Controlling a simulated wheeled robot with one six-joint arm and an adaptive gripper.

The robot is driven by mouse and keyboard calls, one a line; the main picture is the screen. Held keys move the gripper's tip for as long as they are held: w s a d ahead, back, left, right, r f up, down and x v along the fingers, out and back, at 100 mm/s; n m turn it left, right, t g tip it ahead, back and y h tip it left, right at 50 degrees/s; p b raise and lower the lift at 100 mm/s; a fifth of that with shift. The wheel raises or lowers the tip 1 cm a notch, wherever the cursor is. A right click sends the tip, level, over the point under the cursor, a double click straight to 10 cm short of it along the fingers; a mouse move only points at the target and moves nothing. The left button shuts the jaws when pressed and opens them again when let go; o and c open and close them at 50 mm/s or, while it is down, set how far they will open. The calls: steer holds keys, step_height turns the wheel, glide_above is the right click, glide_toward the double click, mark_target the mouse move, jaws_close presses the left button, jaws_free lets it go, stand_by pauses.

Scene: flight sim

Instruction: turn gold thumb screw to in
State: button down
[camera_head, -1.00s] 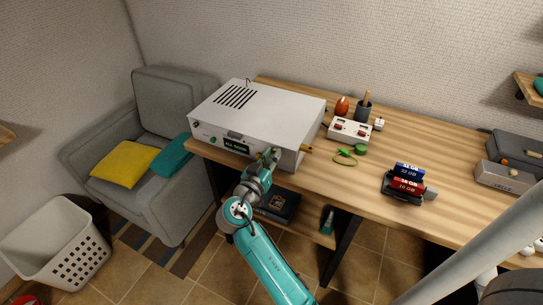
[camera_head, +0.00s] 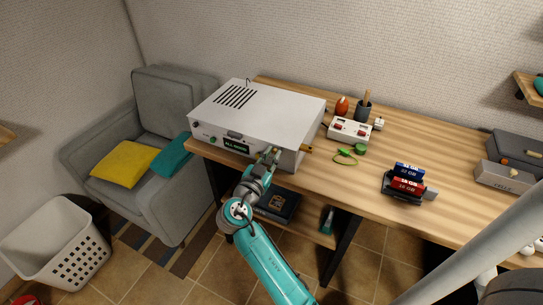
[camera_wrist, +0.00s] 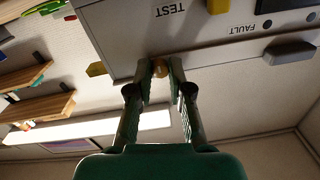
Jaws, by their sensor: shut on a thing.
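In the wrist view, the gold thumb screw (camera_wrist: 161,64) sits at the panel's edge, between my fingertips. My gripper (camera_wrist: 160,70) is shut on it, with a finger on either side. In the head view, my gripper (camera_head: 271,155) is at the front panel's right part and hides the screw. How far in the screw sits cannot be told.
A brass fitting (camera_head: 307,148) sticks out of the instrument's right side, close to my gripper. Another gold part (camera_wrist: 217,5) shows on the panel in the wrist view.

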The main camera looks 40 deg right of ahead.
steer(key=shift+f, duration=0.1)
steer(key=c, duration=1.1)
jaws_free()
steer(key=v, duration=1.2)
